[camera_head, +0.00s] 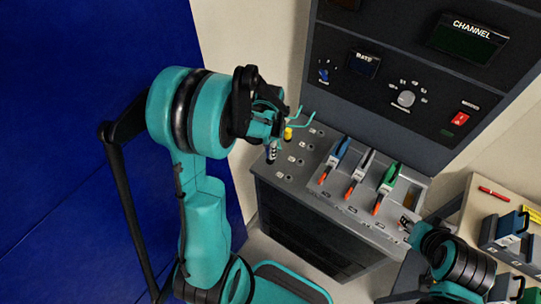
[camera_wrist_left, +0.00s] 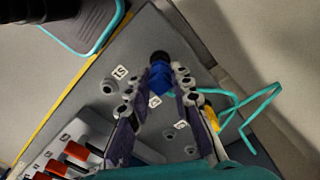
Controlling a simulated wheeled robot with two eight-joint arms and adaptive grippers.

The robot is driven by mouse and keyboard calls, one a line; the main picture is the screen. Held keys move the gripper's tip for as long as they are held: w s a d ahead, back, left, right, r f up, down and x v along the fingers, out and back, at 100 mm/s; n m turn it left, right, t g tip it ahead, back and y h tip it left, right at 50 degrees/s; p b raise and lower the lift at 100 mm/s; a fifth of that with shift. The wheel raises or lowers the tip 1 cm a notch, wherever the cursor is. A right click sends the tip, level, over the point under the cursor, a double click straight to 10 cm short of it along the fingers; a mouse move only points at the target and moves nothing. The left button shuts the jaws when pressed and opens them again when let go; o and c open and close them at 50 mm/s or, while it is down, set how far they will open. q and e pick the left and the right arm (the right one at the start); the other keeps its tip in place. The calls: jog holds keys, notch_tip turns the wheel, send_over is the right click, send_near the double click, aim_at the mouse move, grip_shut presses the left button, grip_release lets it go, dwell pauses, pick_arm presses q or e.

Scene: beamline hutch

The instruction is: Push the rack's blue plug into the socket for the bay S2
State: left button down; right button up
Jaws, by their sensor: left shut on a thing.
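My left gripper (camera_head: 270,140) is shut on the blue plug (camera_wrist_left: 160,76), above the rack's sloping panel (camera_head: 262,171). In the left wrist view the plug sits between the fingertips (camera_wrist_left: 165,88), its dark end pointing away. I cannot tell whether the plug touches the panel. A socket (camera_wrist_left: 108,87) lies beside a label (camera_wrist_left: 120,72) that seems to read S1. Another label (camera_wrist_left: 155,102) is close to the plug, its text too small to read, so I cannot pick out S2 surely. My right gripper (camera_head: 407,225) is at the lower right, its jaws unclear.
A yellow plug (camera_head: 288,133) stands behind my left gripper, near teal cable loops (camera_head: 303,117). A side bench (camera_head: 480,212) with a red pen-like item is at far right.

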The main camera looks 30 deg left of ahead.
pick_arm(q)
jog(key=shift+r, duration=0.1)
jog(key=shift+r+p, duration=2.05)
jog(key=shift+r, duration=0.85)
jog(key=shift+w+d, duration=0.1)
jog(key=shift+d, duration=0.05)
jog(key=w+d+b, duration=0.5)
jog(key=d, duration=0.5)
jog(key=shift+s+a+f+b, duration=0.15)
jog(key=shift+f+b, duration=0.95)
jog(key=shift+f, duration=0.65)
jog(key=shift+s+a+f+b, duration=0.1)
jog(key=shift+f+b, duration=1)
jog(key=shift+f, duration=0.6)
jog(key=shift+f+b, duration=0.45)
jog(key=shift+f, duration=0.1)
